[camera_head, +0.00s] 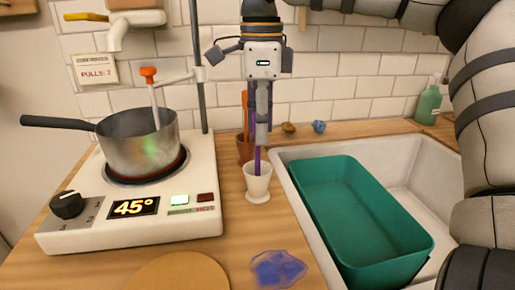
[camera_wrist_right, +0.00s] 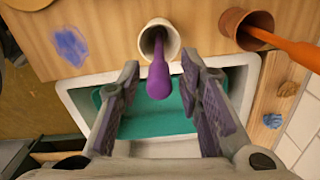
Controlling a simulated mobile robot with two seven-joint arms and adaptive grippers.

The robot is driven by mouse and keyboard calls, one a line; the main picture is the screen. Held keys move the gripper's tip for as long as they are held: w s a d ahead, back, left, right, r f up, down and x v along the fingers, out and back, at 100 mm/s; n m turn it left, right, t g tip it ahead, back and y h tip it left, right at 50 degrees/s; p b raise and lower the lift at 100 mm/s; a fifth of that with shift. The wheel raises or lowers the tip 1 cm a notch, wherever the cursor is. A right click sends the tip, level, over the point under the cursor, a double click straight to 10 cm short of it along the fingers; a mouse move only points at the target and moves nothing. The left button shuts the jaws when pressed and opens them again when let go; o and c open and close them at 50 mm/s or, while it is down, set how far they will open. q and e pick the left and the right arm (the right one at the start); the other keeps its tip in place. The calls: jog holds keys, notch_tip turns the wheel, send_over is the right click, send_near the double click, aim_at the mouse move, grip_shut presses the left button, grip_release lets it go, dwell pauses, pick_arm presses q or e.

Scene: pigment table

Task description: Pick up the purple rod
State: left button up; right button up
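The purple rod (camera_head: 257,161) stands in a small white cup (camera_head: 258,183) on the wooden counter. In the right wrist view the rod (camera_wrist_right: 159,78) leans out of the white cup (camera_wrist_right: 160,35), its thick rounded end toward the camera. My right gripper (camera_head: 262,140) points down over the cup from above. In the wrist view its two fingers are apart, one on each side of the rod, with gaps visible. In the head view the fingers hide the rod's upper part. My left gripper is in neither view.
A terracotta cup (camera_head: 244,150) with an orange stick (camera_wrist_right: 290,48) stands close behind the white cup. A hot plate (camera_head: 60,235) with a pot (camera_head: 135,150) is left. A sink (camera_head: 415,150) holding a teal tub (camera_head: 335,190) is right. Blue pigment (camera_head: 278,269) lies in front.

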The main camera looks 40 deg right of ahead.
aim_at(258, 157)
jog(key=f, duration=0.4)
jog(key=shift+w+a, duration=0.1)
jog(key=shift+a, duration=0.1)
grip_shut()
